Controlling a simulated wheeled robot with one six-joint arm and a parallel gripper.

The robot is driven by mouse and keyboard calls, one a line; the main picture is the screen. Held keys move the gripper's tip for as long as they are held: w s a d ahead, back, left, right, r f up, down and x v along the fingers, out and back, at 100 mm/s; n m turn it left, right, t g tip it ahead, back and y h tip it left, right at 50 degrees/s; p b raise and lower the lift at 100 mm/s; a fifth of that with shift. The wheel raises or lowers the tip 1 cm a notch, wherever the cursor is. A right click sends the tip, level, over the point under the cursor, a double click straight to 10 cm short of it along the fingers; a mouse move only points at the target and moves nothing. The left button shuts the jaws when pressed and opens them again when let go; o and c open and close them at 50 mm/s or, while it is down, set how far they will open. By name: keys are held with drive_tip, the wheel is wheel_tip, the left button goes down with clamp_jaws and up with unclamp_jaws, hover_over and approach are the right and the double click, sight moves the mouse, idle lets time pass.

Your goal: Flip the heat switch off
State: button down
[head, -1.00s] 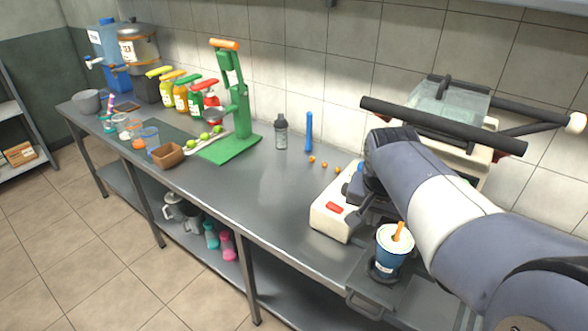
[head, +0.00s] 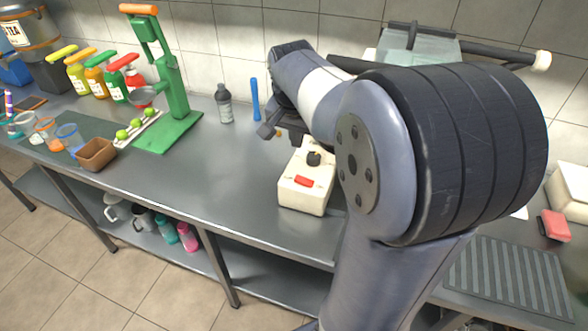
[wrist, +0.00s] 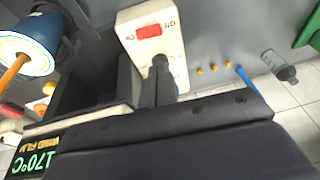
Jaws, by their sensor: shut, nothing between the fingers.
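The heat switch is a red rocker (head: 304,181) on the cream control box (head: 303,197), near its front edge. In the wrist view the red switch (wrist: 149,31) sits next to printed lettering that seems to include "Off". A black knob (head: 313,158) stands behind the switch on the same box. My gripper (head: 268,130) is shut and empty, above the counter behind and left of the box, apart from the switch. My arm hides the right side of the machine in the head view. Which way the rocker is tilted is too small to tell.
A green hand press (head: 168,130), a dark bottle (head: 224,104) and a blue stick (head: 255,99) stand left on the counter. A lit 170°C display (wrist: 38,163) shows. Counter left of the box is clear.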

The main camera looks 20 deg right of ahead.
sight(295, 179)
drive_tip(key=x, duration=1.2)
drive_tip(key=shift+s+a+f+p, duration=0.15)
drive_tip(key=shift+a+f+p, duration=0.2)
drive_tip(key=shift+f, duration=0.55)
drive_tip(key=shift+w+a+f+g+h+b, duration=0.3)
drive_tip(key=shift+f+g+h, duration=0.1)
drive_tip(key=shift+f+h, duration=0.1)
drive_tip(key=shift+r, duration=0.1)
drive_tip(key=shift+s+d, duration=0.1)
drive_tip(key=shift+s+d+r, duration=0.3)
drive_tip(key=shift+s+d, duration=0.15)
drive_tip(key=shift+s, duration=0.05)
drive_tip(key=shift+r, duration=0.1)
